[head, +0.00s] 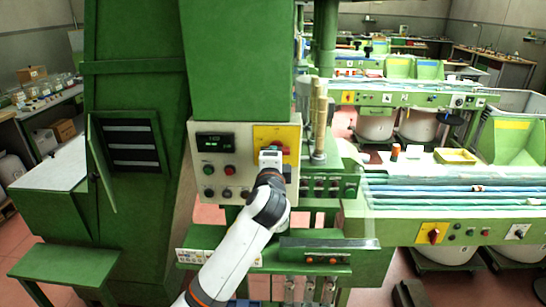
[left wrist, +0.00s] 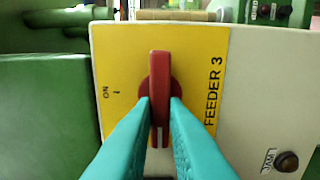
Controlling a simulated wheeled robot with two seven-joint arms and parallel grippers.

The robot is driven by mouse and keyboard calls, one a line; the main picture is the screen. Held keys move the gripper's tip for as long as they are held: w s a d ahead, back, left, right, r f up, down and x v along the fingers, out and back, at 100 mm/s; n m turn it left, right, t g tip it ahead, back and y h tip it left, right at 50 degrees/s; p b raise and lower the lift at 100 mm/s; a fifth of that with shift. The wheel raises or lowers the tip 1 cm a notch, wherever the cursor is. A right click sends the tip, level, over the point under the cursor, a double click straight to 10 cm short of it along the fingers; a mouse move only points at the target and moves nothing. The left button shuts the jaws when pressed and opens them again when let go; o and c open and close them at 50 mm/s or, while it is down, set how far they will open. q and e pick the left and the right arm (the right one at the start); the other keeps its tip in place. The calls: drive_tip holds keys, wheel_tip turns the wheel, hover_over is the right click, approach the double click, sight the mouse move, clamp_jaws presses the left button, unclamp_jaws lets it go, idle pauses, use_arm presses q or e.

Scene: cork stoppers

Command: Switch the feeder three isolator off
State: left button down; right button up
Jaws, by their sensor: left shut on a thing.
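The feeder three isolator is a red rotary handle (left wrist: 159,82) on a yellow plate (left wrist: 205,55) printed "FEEDER 3", with "ON I" on the left in the left wrist view. The handle stands along the picture's vertical, crosswise to the ON mark's direction. No OFF mark shows. My left gripper (left wrist: 160,104) is shut on the handle, one teal finger on each side. In the head view the yellow plate (head: 288,133) is at the upper right of a pale control panel (head: 227,163), and my left gripper (head: 271,154) covers the handle there.
The panel has a display (head: 214,141) and several buttons and knobs. A green cabinet door (head: 101,160) stands open at left. Another yellow plate with a red handle (head: 433,235) is on the machine at right.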

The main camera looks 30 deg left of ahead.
use_arm(q)
drive_tip(key=c, duration=1.4)
unclamp_jaws()
drive_tip(key=shift+c, duration=0.2)
drive_tip(key=b+v, duration=0.3)
drive_tip(key=v, duration=0.9)
drive_tip(key=shift+a, duration=0.1)
